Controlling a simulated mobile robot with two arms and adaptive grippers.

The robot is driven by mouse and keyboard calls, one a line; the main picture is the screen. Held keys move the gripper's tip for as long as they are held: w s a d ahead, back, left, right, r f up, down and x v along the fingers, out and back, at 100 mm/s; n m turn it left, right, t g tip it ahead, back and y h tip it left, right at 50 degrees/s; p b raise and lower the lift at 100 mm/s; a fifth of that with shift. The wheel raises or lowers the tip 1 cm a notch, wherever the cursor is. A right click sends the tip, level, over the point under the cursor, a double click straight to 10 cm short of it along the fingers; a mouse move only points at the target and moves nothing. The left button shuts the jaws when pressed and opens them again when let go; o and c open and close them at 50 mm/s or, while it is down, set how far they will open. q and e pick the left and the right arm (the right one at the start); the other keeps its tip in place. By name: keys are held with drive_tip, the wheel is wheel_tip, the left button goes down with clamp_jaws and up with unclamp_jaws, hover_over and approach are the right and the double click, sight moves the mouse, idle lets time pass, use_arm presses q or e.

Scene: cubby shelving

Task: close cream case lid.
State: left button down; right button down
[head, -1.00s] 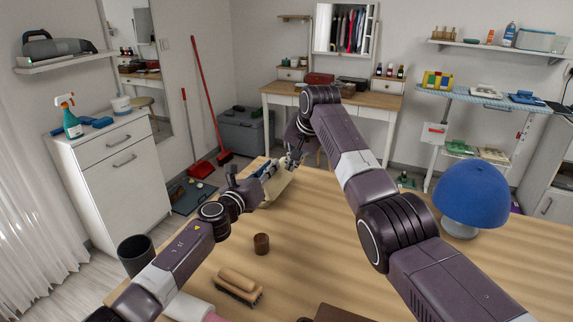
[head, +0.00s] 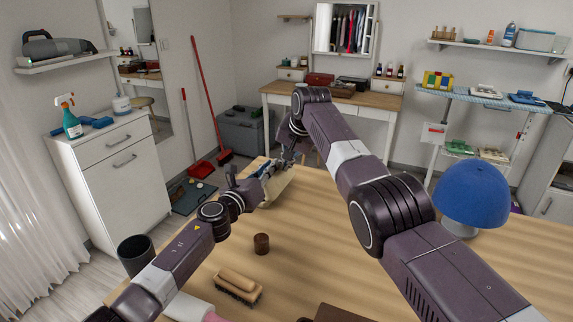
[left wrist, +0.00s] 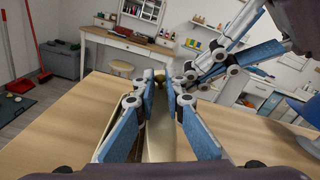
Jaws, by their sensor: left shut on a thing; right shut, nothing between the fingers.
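The cream case (head: 279,187) stands near the far left edge of the wooden table, partly hidden behind my grippers. In the left wrist view a cream panel (left wrist: 160,135) of it rises between the fingers; I cannot tell for sure whether it is the lid. My left gripper (head: 266,171) is shut on the cream case; its blue-padded fingers (left wrist: 160,82) lie on both sides of the panel. My right gripper (head: 284,161) is shut and empty, close above the case's far end. It also shows right of the left fingers in the left wrist view (left wrist: 185,78).
A small brown cup (head: 261,243) and a wooden brush (head: 238,284) lie nearer on the table. A blue dome lamp (head: 472,195) stands at the right. The table's middle is clear, under my right arm.

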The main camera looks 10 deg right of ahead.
use_arm(q)
drive_tip(key=shift+s+d, duration=0.15)
use_arm(e)
drive_tip(key=shift+w+a, duration=0.1)
drive_tip(key=shift+a, duration=0.45)
use_arm(q)
drive_tip(key=shift+d, duration=0.1)
use_arm(e)
drive_tip(key=shift+a+f, duration=0.1)
use_arm(q)
drive_tip(key=c, duration=2)
unclamp_jaws()
use_arm(e)
drive_tip(key=shift+a, duration=0.15)
drive_tip(key=shift+w, duration=0.1)
use_arm(q)
drive_tip(key=shift+s, duration=0.1)
